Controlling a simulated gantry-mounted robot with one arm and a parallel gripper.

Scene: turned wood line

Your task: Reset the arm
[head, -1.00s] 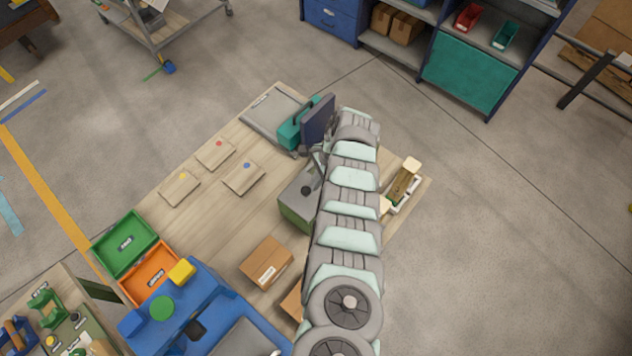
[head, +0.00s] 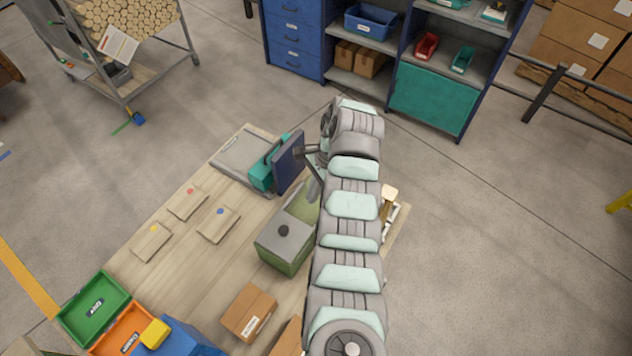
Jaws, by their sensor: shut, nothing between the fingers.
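My arm runs up the middle of the head view, over the right part of the wooden worktable (head: 185,285). Its far end is near the table's back edge, to the right of a dark monitor (head: 288,163). My gripper is not visible; the arm's own links hide that area. The arm also covers part of a white tray (head: 397,215) at the table's right edge, with a wooden piece (head: 388,198) by it.
A green box with a grey top (head: 285,245) and a cardboard box (head: 249,312) stand left of the arm. Green (head: 95,308) and orange (head: 122,330) bins sit at lower left. Blue shelving (head: 395,60) stands behind.

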